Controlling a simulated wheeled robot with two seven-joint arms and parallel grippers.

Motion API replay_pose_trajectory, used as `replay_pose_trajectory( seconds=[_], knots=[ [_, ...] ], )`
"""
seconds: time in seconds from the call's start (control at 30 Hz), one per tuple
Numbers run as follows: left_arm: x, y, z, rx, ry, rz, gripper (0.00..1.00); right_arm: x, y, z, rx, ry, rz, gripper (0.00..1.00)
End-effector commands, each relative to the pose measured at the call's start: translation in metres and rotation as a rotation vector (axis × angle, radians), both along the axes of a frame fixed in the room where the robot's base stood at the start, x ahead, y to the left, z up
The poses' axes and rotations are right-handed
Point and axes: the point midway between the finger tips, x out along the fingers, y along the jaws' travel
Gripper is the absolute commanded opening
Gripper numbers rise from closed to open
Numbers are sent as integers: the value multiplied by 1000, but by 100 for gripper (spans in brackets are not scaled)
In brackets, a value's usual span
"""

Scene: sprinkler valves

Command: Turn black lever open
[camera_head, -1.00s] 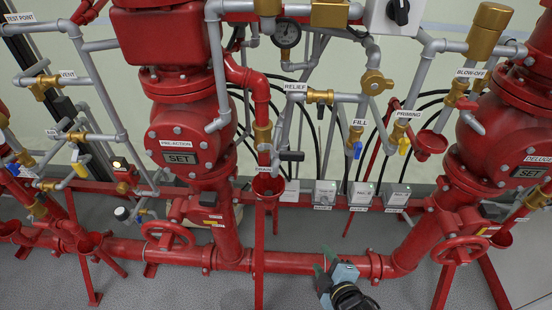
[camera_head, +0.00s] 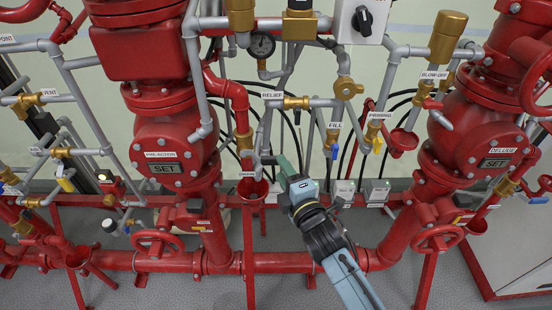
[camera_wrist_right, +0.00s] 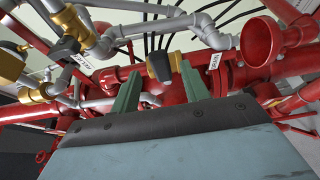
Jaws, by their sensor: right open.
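The black lever (camera_head: 268,160) sits at the drain valve, just above the DRAIN label and the red drain cup. It points right, and its right end is hidden behind my right gripper. My right gripper (camera_head: 288,164) reaches up from the bottom right with its green fingers at the lever. In the right wrist view the fingers (camera_wrist_right: 160,88) stand apart, with a black and gold part (camera_wrist_right: 160,66), apparently the lever and its valve, seen between and beyond the tips. I cannot tell whether they touch. My left gripper is not in view.
The brass drain valve body (camera_head: 244,146) and a red vertical pipe stand left of the gripper. Small grey boxes (camera_head: 343,191) sit on the red rail to its right. The blue-handled fill valve (camera_head: 334,150) and yellow-handled priming valve are farther right.

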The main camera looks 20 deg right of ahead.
Motion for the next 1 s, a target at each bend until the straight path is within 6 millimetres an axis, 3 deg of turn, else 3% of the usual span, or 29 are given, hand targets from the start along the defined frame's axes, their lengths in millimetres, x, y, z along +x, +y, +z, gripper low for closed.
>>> replay_pose_trajectory(
  seconds=[0.1,0.3,0.67,1.0],
  knots=[
    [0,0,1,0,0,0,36,22,2,1,2,-1,0,45],
    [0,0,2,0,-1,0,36,42,5,0,1,1,0,45],
    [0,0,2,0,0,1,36,48,5,0,2,1,0,45],
    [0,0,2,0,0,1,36,47,5,-1,2,1,0,4]
  ],
)
